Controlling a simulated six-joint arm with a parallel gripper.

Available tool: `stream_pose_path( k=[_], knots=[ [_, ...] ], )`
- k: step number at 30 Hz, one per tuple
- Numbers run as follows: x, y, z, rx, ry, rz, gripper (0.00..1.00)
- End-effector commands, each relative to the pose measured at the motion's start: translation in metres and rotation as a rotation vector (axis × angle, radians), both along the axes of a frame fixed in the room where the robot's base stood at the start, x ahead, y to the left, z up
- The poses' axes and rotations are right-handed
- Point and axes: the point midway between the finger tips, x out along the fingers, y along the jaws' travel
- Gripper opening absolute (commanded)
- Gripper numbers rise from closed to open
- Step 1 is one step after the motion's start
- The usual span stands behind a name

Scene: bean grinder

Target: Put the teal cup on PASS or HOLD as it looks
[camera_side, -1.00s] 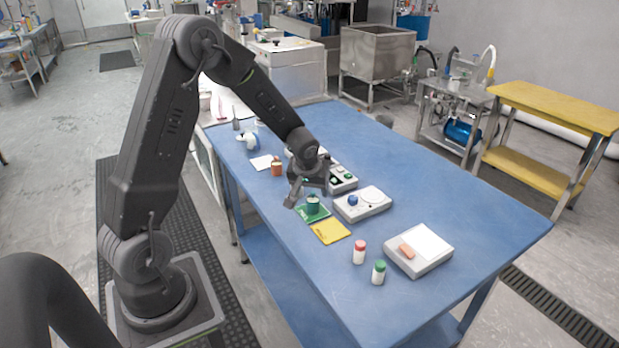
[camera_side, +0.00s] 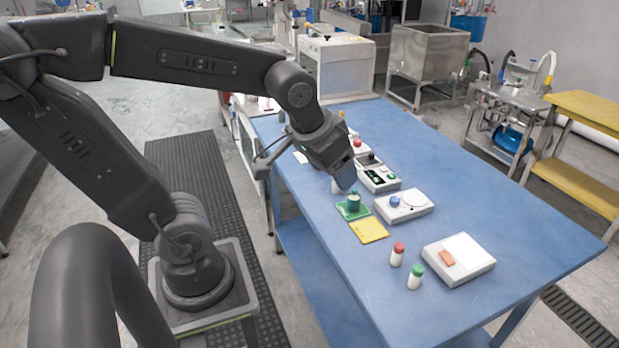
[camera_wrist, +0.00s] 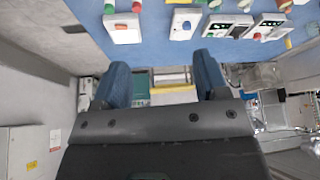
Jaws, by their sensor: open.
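The teal cup (camera_side: 353,200) stands upright on the green mat (camera_side: 350,214) in the side view. The yellow mat (camera_side: 369,231) lies next to it, bare. My gripper (camera_side: 347,180) is tilted in the air and looks just behind and above the cup in the picture, holding nothing. In the wrist view my gripper (camera_wrist: 163,82) has its two blue fingers wide apart with no object held. A sliver of the yellow mat shows at that view's top edge, with a green patch beside it. The mat lettering is too small to read.
A device with a blue knob (camera_side: 404,204), a panel with a green button (camera_side: 378,177) and a scale with an orange block (camera_side: 460,257) stand right of the mats. A red-capped bottle (camera_side: 397,254) and a green-capped bottle (camera_side: 414,277) stand in front. The table's right side is clear.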

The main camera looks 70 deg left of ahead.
Motion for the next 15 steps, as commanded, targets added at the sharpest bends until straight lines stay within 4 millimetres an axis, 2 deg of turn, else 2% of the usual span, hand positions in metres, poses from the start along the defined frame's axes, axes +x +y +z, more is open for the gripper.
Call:
stream_pose_path(
  k=[1, 3, 6, 9, 15],
  knots=[
    [-0.016, -0.010, 0.005, 0.000, -0.015, -0.055, 0.67],
    [-0.033, -0.021, 0.009, 0.000, -0.024, -0.119, 0.67],
    [-0.049, -0.029, 0.010, -0.001, -0.030, -0.180, 0.67],
    [-0.057, -0.034, 0.011, -0.002, -0.033, -0.210, 0.67],
    [-0.058, -0.034, 0.011, -0.002, -0.032, -0.217, 0.67]
  ],
)
